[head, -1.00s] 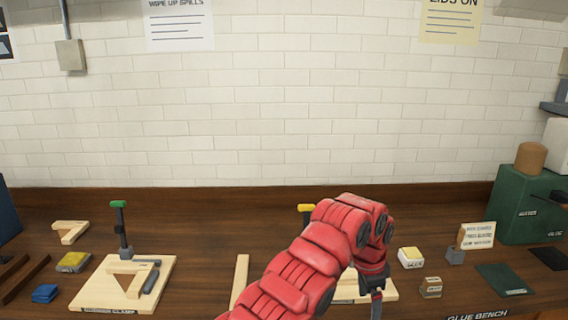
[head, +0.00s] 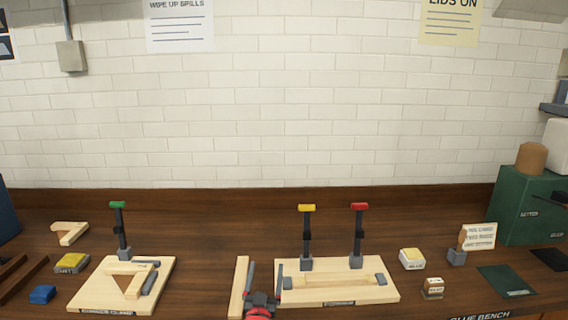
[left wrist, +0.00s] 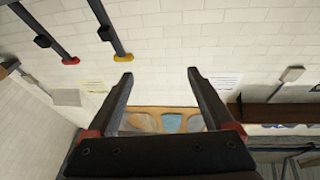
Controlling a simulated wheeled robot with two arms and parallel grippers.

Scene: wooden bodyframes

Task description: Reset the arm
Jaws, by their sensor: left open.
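My left gripper (head: 263,267) is at the bottom centre of the head view, in front of the bench, fingers pointing up the picture. It is open and empty; its two dark fingers also show spread apart in the left wrist view (left wrist: 160,76), with nothing between them. In the head view it overlaps a pale wooden strip (head: 238,288) and lies just left of a wooden board with a yellow-topped clamp (head: 307,235) and a red-topped clamp (head: 358,235). Whether it touches anything cannot be told. My right gripper is not in view.
A board (head: 90,297) with a wooden triangle (head: 133,284) and a green-topped clamp (head: 121,230) stands at left. A green box (head: 520,220) is at far right. The back of the bench is mostly clear.

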